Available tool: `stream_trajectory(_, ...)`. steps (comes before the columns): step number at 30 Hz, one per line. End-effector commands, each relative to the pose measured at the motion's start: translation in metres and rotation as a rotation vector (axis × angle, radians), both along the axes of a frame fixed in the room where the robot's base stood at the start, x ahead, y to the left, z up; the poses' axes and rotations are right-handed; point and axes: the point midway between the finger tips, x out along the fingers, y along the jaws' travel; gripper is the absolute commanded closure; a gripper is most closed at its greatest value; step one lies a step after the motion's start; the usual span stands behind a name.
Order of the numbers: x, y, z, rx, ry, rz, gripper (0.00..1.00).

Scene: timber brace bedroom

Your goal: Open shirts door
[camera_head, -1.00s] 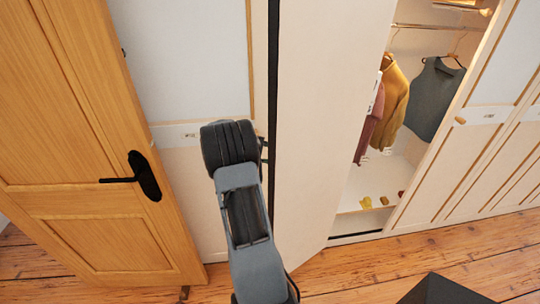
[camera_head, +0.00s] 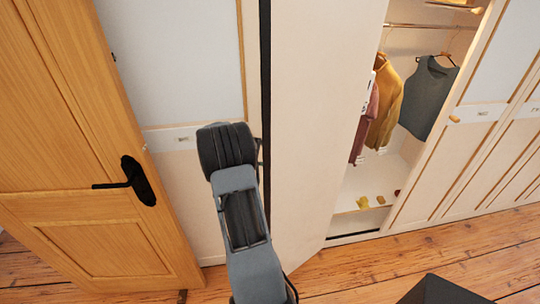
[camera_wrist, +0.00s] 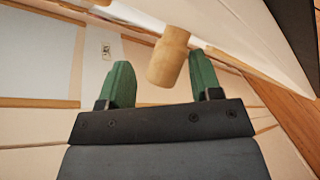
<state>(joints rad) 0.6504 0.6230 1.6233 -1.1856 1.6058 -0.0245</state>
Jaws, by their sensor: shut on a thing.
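A pale wardrobe door (camera_head: 312,130) stands swung open towards me in the head view. Clothes show in the compartment behind it: a mustard top (camera_head: 388,100), a grey vest (camera_head: 428,95) and a reddish garment (camera_head: 364,128). My gripper lies at the door's left edge in the head view, with its fingers hidden behind my wrist. In the wrist view, my gripper (camera_wrist: 160,85) has its green fingers on either side of a round wooden knob (camera_wrist: 168,57) and is shut on it. I cannot read the small label plates on the wardrobe.
A wooden room door (camera_head: 85,140) with a black handle stands close on the left. More wardrobe doors (camera_head: 480,150) are shut on the right, one with a wooden knob (camera_head: 454,119). Small yellow and red items lie on the compartment floor. Wooden floor (camera_head: 440,260) shows in front.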

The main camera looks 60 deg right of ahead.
Motion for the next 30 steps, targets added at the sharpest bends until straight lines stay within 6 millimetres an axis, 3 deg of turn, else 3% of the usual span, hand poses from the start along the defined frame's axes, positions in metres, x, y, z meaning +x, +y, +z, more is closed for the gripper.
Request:
stream_trajectory(8,0.007,0.004,0.005,-0.006,0.001,-0.002,0.47)
stream_trajectory(21,0.072,0.052,0.024,-0.002,-0.002,0.0,0.47)
stream_trajectory(30,0.101,0.074,0.034,0.001,0.0,-0.001,0.47)
